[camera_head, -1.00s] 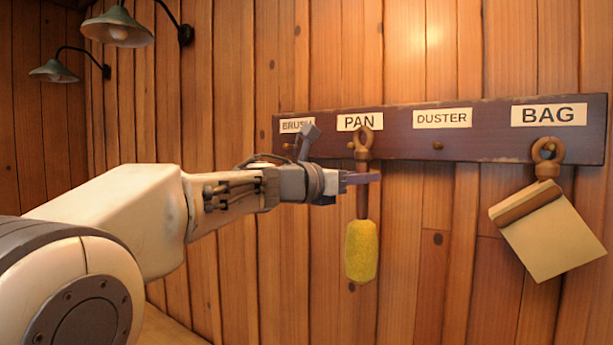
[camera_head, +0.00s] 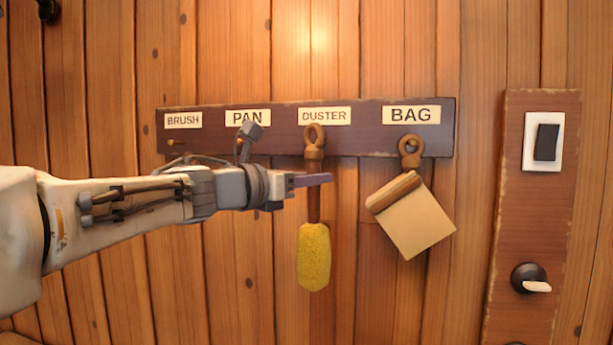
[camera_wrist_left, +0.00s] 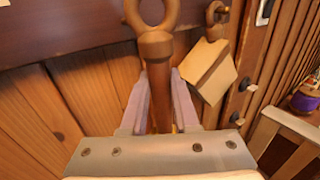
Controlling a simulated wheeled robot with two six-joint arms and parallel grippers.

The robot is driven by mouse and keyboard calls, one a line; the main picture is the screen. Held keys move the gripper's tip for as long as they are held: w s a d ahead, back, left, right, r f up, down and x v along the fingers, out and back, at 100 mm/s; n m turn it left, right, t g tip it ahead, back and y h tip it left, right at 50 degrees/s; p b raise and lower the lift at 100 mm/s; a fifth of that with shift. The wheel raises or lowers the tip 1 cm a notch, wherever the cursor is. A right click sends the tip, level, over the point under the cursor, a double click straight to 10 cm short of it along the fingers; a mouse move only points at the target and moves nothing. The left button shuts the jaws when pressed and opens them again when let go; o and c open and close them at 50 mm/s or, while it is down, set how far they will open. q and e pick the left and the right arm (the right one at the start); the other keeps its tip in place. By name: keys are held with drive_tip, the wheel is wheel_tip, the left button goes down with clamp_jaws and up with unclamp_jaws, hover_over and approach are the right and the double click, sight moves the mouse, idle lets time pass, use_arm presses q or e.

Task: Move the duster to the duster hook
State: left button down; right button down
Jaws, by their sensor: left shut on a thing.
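The duster (camera_head: 314,258) has a yellow fluffy head at the bottom and a brown handle with a ring on top. It hangs upright in front of the dark rack, with its ring just below the DUSTER label (camera_head: 325,116). My left gripper (camera_head: 318,180) is shut on the handle. In the left wrist view the handle (camera_wrist_left: 157,75) stands between the two purple fingers. The DUSTER hook is hidden behind the ring, and I cannot tell whether the ring is around it. My right gripper is not in view.
The dark rack (camera_head: 280,140) also has BRUSH, PAN and BAG labels. A tan dustpan-like piece (camera_head: 413,217) hangs under BAG, close right of the duster. The BRUSH peg (camera_head: 176,141) is bare. A panel (camera_head: 508,220) with a switch (camera_head: 546,142) and a knob is at the right.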

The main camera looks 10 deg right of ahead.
use_arm(q)
drive_tip(key=w+d+f+p, duration=0.1)
drive_tip(key=w+d, duration=0.1)
drive_tip(key=w, duration=0.5)
drive_tip(key=shift+d+f, duration=0.2)
drive_tip(key=shift+d, duration=0.05)
idle(0.6)
idle(0.5)
drive_tip(key=c, duration=0.6)
unclamp_jaws()
